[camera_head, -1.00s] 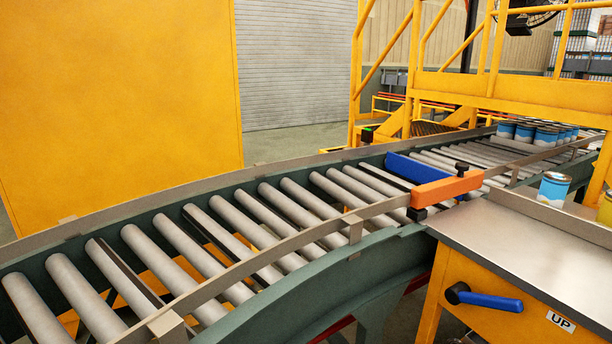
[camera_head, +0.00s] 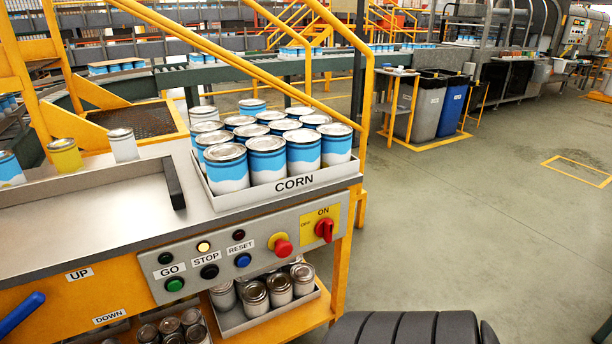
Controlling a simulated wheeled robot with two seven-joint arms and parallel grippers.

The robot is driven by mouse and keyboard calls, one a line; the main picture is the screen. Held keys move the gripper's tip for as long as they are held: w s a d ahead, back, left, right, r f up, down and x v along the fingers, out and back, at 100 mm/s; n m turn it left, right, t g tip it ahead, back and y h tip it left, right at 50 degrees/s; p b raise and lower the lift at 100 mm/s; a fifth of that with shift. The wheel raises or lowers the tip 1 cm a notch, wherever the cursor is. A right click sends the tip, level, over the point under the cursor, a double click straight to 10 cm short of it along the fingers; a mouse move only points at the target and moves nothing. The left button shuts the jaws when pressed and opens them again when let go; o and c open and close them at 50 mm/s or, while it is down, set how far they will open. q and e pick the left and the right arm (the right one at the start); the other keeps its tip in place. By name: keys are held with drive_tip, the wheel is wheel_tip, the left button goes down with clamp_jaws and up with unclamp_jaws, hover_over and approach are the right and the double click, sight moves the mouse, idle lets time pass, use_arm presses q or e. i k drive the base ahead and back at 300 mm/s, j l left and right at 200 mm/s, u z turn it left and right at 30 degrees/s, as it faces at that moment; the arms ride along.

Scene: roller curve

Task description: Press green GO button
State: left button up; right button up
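The green GO button (camera_head: 175,284) is on the grey control panel (camera_head: 300,222) at the front of the metal workbench. It sits below the GO label, under a dark green lamp (camera_head: 166,258). To its right are a black STOP button (camera_head: 209,271), a blue RESET button (camera_head: 243,260), a red mushroom button (camera_head: 282,246) on yellow and a red ON/OFF rotary switch (camera_head: 325,229). The lamp above STOP is lit pale yellow. Neither of my grippers shows in the head view.
A blue lever (camera_head: 20,314) sticks out at the lower left. The floor to the right is clear.

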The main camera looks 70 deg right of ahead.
sight(175, 286)
drive_tip(key=z, duration=1.85)
